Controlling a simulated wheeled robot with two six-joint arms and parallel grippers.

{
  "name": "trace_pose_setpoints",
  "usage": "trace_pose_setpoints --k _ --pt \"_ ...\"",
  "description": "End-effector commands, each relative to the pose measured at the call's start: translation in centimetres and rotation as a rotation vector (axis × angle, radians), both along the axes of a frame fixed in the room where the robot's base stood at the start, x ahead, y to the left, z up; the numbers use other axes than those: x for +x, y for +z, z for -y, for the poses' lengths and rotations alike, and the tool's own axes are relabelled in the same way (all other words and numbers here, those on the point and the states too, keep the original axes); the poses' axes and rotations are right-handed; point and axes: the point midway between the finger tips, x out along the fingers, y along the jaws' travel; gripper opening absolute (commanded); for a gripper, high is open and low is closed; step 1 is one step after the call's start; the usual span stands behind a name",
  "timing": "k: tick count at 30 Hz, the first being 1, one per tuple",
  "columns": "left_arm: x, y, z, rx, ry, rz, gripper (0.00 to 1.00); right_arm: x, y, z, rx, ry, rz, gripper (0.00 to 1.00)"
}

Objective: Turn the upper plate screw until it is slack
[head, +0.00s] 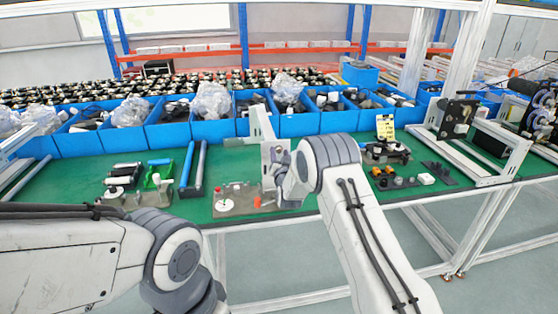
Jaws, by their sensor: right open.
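A grey upright metal plate (262,127) stands on a fixture on the green bench, near the middle of the head view. My right gripper (277,168) is at the plate's right face, at the end of my right arm, and is open. The upper plate screw is too small to make out, and my gripper and wrist cover part of the plate. I cannot tell whether the fingers touch the screw. My left arm comes in at the lower left, and its gripper is out of the picture.
A fixture base with a white disc (226,205) lies left of the plate, with a small orange-red part (257,201) beside it. Blue bins (168,136) line the back of the bench. A black-and-white roller machine (490,142) stands at the right. Some green mat (70,180) is clear at the left.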

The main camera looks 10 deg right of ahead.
Motion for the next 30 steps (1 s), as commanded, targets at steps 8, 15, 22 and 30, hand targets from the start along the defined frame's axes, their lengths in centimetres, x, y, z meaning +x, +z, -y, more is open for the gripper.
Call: trace_pose_setpoints --k 8,15,22,30 --pt "0.00 -0.88 0.01 0.000 0.000 0.000 0.50 0.01 0.07 0.01 0.103 0.000 0.006 0.47" --pt "0.01 -0.97 0.01 0.000 0.000 0.000 0.50 0.01 0.02 0.01 0.101 0.000 0.007 0.47" --pt "0.00 -1.60 0.01 0.000 0.000 0.000 0.50 0.01 -0.08 0.04 0.100 0.000 0.006 0.47" --pt "0.01 -1.65 0.00 0.000 0.000 0.000 0.50 0.00 0.06 0.05 0.100 0.000 0.006 0.47"
